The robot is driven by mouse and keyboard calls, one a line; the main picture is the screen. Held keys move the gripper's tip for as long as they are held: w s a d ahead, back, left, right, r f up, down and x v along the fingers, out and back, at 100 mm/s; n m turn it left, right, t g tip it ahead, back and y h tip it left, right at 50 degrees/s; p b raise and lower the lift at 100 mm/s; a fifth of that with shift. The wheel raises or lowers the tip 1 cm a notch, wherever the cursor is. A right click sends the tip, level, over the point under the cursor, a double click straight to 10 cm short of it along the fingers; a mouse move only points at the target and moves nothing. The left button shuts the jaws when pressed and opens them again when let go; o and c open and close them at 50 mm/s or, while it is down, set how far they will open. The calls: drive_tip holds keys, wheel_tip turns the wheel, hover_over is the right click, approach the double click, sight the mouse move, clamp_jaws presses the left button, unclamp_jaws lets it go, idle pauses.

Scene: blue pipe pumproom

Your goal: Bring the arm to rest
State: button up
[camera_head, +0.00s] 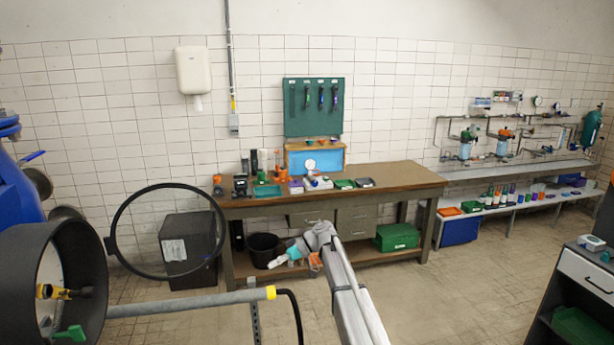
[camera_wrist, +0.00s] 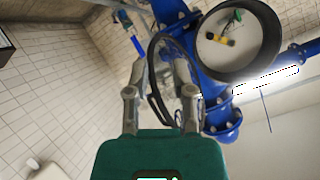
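My arm (camera_head: 348,285) reaches up from the bottom of the head view, and its end is in front of the wooden workbench. My gripper (camera_head: 279,261) shows small there, pointing left, and does not appear to touch the bench. In the wrist view my gripper (camera_wrist: 161,75) has its two fingers apart with nothing between the tips. Past the fingers are the black ring and blue pipework, some distance away.
The workbench (camera_head: 410,176) carries tools and small boxes. A large black hoop (camera_head: 113,235) and an open dark cylinder (camera_head: 95,255) stand at left, beside blue piping (camera_head: 20,190). A dark cabinet (camera_head: 570,275) is at right.

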drive_tip(key=s+d+f+m+t+h+b, duration=0.1)
drive_tip(key=s+d+f+m+h, duration=0.3)
drive_tip(key=s+d, duration=0.5)
drive_tip(key=s+d+f+m+t+h+b, duration=0.1)
drive_tip(key=s+d+f+m+h+b, duration=0.2)
drive_tip(key=s+d+f+m, duration=0.3)
drive_tip(key=s+d+f+m+t+h+b, duration=0.1)
drive_tip(key=s+d+f+m+h+b, duration=0.2)
drive_tip(key=s+d, duration=1)
wheel_tip(320, 180, down, 5)
drive_tip(key=shift+s+f+m+h, duration=0.15)
drive_tip(key=shift+s+m+h, duration=0.95)
drive_tip(key=shift+s+h, duration=0.1)
